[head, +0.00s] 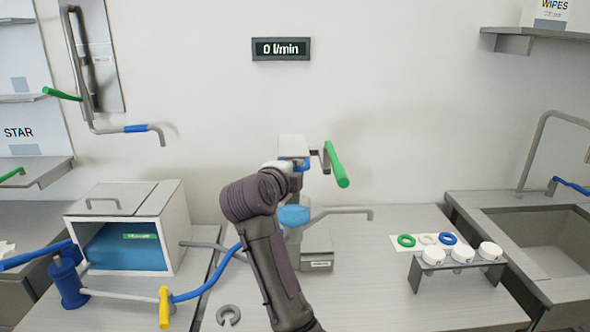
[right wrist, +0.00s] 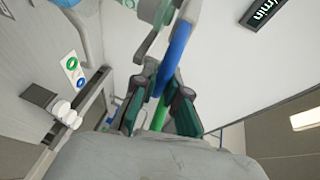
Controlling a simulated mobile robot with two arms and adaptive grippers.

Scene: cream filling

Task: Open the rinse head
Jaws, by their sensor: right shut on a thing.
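The rinse unit stands in the middle of the table, with a grey upper block (head: 292,143), a pale blue round part (head: 294,215) and a grey foot (head: 317,259). A green lever (head: 336,164) slants off its upper right. My right gripper (right wrist: 163,85) reaches up to the unit's head. In the right wrist view its fingers are shut on a blue handle (right wrist: 175,50), with a green bar (right wrist: 158,116) showing behind them. My right wrist largely hides this grip in the head view. My left gripper is not in view.
An open-fronted white box (head: 172,228) stands left, beside blue pipes (head: 68,285) with a yellow handle (head: 164,307). A rack of white-capped jars (head: 457,268) stands right, before coloured rings (head: 407,240). A sink (head: 540,235) is far right. A wall display (head: 281,49) reads 0 l/min.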

